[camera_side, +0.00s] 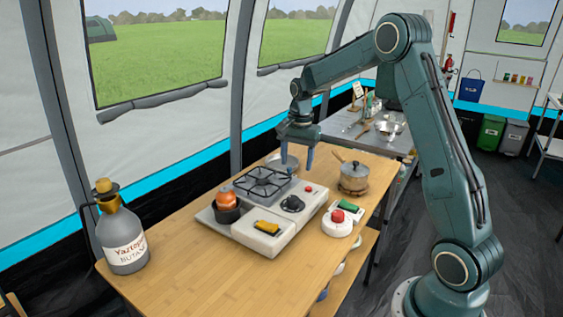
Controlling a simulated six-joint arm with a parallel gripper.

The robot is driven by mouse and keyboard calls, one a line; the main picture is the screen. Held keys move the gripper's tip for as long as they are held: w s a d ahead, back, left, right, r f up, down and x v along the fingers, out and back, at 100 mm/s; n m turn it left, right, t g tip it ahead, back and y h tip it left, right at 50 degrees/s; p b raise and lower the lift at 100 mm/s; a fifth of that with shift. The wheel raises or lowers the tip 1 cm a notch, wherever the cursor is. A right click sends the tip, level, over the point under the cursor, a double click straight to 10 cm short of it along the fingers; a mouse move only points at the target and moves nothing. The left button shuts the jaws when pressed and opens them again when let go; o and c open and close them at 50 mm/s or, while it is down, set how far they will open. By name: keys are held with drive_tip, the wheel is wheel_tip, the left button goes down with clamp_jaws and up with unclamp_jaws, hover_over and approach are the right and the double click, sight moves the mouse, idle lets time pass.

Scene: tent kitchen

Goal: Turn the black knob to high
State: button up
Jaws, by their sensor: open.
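The black knob (292,204) sits on the top face of the light-coloured stove unit (262,246), to the right of the black burner grate (262,181). The knob's exact setting is too small to read. My gripper (297,163) points down above the back of the stove, behind and above the knob and apart from it. Its two fingers are spread and nothing shows between them. A small red button (308,189) is on the stove near the knob, and a yellow switch (267,227) is at its front.
A lidded pot (354,177) stands right of the stove. A white box with a red button (338,219) and a green block (348,206) are in front of it. An orange-topped canister (227,203) is at the stove's left, and a gas bottle (122,240) at the table's left end.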

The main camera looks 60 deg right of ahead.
sight(293, 197)
drive_tip(key=f, duration=1.2)
drive_tip(key=shift+w+a+f, duration=0.1)
drive_tip(key=shift+w+f, duration=0.15)
drive_tip(key=shift+w, duration=0.1)
drive_tip(key=shift+c, duration=0.2)
drive_tip(key=c, duration=0.9)
